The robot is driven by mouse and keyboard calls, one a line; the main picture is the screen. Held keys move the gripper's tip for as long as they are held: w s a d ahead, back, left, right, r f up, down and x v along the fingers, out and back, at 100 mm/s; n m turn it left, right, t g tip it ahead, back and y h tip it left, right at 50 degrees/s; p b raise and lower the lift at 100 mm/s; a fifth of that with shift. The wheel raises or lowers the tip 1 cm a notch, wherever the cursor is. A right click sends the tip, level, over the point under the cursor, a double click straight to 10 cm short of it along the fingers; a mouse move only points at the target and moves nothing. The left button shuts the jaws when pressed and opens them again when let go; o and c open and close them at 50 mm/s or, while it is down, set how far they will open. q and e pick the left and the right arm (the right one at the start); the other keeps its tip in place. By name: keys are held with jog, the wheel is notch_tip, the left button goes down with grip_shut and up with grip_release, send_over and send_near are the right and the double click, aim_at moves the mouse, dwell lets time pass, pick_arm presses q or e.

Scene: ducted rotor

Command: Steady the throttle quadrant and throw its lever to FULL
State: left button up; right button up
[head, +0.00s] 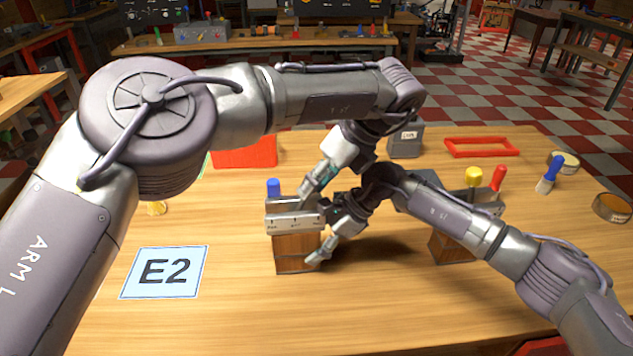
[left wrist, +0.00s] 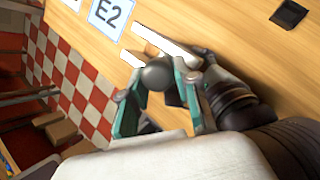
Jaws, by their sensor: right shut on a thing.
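The throttle quadrant is a wooden box (head: 290,256) with a pale metal marked plate (head: 290,222) on top, upright on the bench left of the middle. A dark grey ball knob (left wrist: 157,76) shows in the left wrist view, between the fingers of my left gripper (left wrist: 158,92). These fingers stand apart, one on each side of the knob; contact is unclear. In the head view my left gripper (head: 312,186) is just above the plate's right end and hides the lever. My right gripper (head: 322,238) is shut on the quadrant's right side.
An E2 card (head: 164,272) lies left of the quadrant. A tool block (head: 449,247) with yellow and red handles stands right, behind my right arm. Behind are a red bin (head: 246,153), a grey box (head: 405,143) and a red frame (head: 482,148). The front bench is clear.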

pick_arm(q)
jog(key=o, duration=0.4)
jog(key=shift+a, duration=0.1)
jog(key=r, duration=1)
jog(key=shift+s+r, duration=0.15)
jog(key=shift+s, duration=0.1)
